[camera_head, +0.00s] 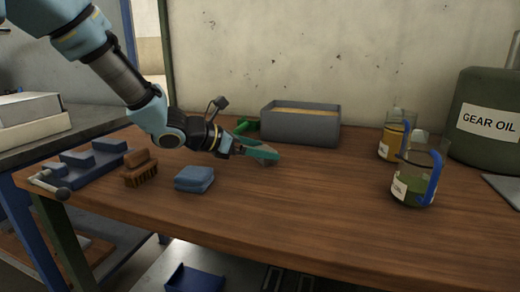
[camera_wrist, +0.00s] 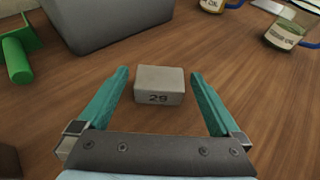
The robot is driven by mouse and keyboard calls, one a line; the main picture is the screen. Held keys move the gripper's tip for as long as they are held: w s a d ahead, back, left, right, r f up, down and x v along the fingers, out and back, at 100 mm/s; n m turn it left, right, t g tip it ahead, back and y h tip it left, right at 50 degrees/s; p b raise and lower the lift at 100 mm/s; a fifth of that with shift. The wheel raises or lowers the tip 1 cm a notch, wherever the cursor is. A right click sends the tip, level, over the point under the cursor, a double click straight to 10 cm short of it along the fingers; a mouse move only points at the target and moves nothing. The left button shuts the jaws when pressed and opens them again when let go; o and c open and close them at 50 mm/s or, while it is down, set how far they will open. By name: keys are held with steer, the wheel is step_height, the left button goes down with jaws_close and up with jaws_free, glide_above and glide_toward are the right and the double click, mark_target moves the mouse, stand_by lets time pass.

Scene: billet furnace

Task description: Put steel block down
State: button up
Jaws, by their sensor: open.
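The steel block (camera_wrist: 160,86) is a small light-grey block marked "29". In the wrist view it rests on the wooden table (camera_wrist: 245,85) between the fingers of my gripper (camera_wrist: 160,92). The two teal fingers stand apart, with a gap on each side of the block. In the head view my gripper (camera_head: 262,153) is low over the table, in front of the grey bin; the block there is mostly hidden by the fingers.
A grey bin (camera_head: 300,128) stands just behind my gripper, with a green-handled tool (camera_head: 243,127) beside it. A blue cloth (camera_head: 194,178) and a brown brush (camera_head: 140,170) lie at left. Oil jugs (camera_head: 418,180) stand at right. The table's front middle is clear.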

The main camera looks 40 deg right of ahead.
steer(key=shift+r, duration=0.2)
steer(key=p+v, duration=0.1)
steer(key=v, duration=1.1)
